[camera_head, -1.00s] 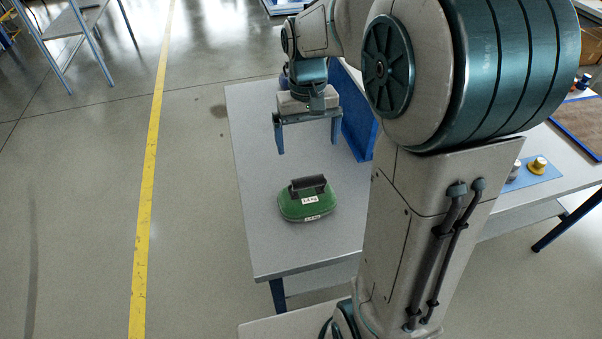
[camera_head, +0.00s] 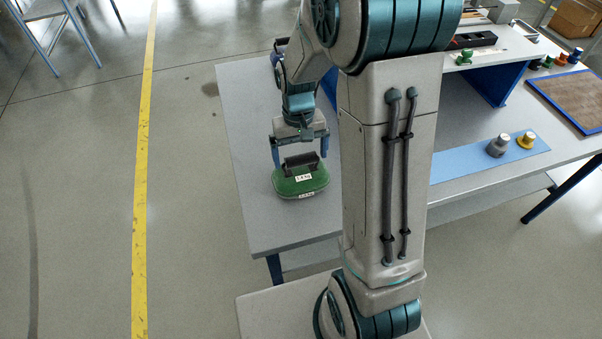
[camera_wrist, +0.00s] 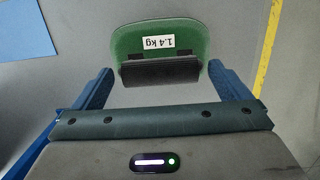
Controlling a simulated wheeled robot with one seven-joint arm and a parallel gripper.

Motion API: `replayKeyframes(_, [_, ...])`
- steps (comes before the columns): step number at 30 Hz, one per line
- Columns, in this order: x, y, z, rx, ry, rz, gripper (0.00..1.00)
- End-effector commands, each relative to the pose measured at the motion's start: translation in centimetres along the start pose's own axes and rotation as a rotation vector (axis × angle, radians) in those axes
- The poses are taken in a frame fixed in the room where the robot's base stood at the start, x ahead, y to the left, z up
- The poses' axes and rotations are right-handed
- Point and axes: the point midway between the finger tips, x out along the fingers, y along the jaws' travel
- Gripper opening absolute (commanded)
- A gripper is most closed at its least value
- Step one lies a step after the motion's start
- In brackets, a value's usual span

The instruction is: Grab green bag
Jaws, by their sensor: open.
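The green bag (camera_head: 301,182) lies on the grey table (camera_head: 255,215) with its black handle (camera_head: 301,163) on top and a white weight label on it. It also shows in the wrist view (camera_wrist: 190,34), with the label reading 1.4 kg and the handle nearest to me. My gripper (camera_head: 301,160) is open, its blue fingers to either side of the handle in the head view. The far side of the bag is partly hidden.
A blue mat (camera_head: 480,161) with a grey knob (camera_head: 498,146) and a yellow knob (camera_head: 526,140) lies on the right table. A brown board (camera_head: 570,98) lies farther right. Bare tabletop surrounds the bag's front and left. A yellow floor line (camera_head: 142,200) runs at left.

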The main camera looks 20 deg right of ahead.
Motion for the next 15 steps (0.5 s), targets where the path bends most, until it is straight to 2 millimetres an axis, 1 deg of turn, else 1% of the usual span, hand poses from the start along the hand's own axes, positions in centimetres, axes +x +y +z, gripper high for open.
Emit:
replayKeyframes(3, [1.5, 0.0, 0.1, 0.000, -0.003, 0.000, 0.96])
replayKeyframes(6, [2.1, 0.0, 0.0, 0.000, -0.001, 0.000, 0.96])
replayKeyframes(13, [2.3, 0.0, 0.0, -0.001, 0.001, 0.000, 0.96])
replayKeyframes(14, [2.3, 0.0, 0.0, -0.001, 0.001, 0.000, 0.88])
replayKeyframes(15, [2.3, 0.0, 0.0, -0.001, 0.001, 0.000, 0.77])
